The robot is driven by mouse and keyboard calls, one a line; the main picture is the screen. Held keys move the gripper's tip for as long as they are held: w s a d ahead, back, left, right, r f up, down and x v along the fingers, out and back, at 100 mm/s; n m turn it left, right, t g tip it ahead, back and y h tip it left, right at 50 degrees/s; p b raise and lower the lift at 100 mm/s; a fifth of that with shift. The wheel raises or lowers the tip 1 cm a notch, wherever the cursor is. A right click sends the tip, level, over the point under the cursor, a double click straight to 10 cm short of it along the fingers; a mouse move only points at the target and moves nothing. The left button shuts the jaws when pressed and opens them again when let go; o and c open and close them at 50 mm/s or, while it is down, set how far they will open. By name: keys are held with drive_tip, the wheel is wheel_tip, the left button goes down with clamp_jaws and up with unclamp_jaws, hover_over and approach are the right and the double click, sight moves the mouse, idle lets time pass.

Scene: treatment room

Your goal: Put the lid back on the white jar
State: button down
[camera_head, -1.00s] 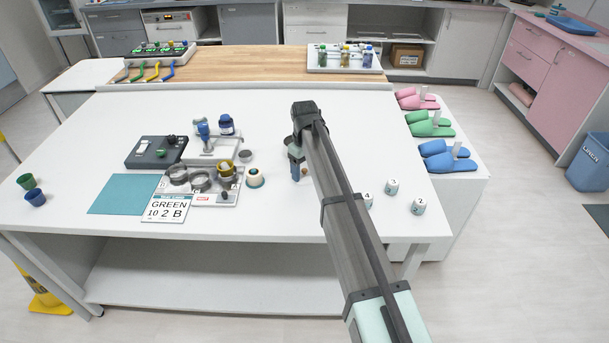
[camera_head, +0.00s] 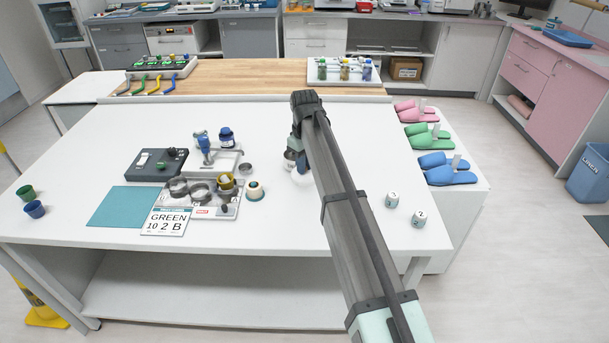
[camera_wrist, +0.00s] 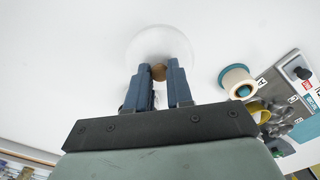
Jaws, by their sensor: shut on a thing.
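A pale, round, see-through-looking lid (camera_wrist: 160,42) with a small brown knob (camera_wrist: 158,72) shows in the wrist view. My gripper (camera_wrist: 158,88) has its two blue fingers on either side of the knob and is shut on it. In the head view my gripper (camera_head: 296,147) is over the middle right of the white table, and a pale rim of the lid (camera_head: 301,170) shows below it. Whether the lid touches the table is unclear.
Numbered white pots (camera_head: 392,199) stand right of my arm. Coloured slippers (camera_head: 448,172) lie at the right. The table's middle back is clear.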

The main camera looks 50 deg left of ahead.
wheel_tip(320, 180, up, 2)
drive_tip(key=shift+r, duration=0.1)
drive_tip(key=w+a+r, duration=0.3)
drive_tip(key=w+a, duration=0.3)
drive_tip(key=a, duration=0.5)
drive_tip(key=shift+w+a+f, duration=0.1)
drive_tip(key=shift+f, duration=1.45)
drive_tip(key=shift+w+f, duration=0.1)
drive_tip(key=shift+f, duration=1.45)
drive_tip(key=shift+f, duration=0.15)
drive_tip(key=c, duration=0.9)
unclamp_jaws()
drive_tip(key=shift+o, duration=0.2)
drive_tip(key=o, duration=0.4)
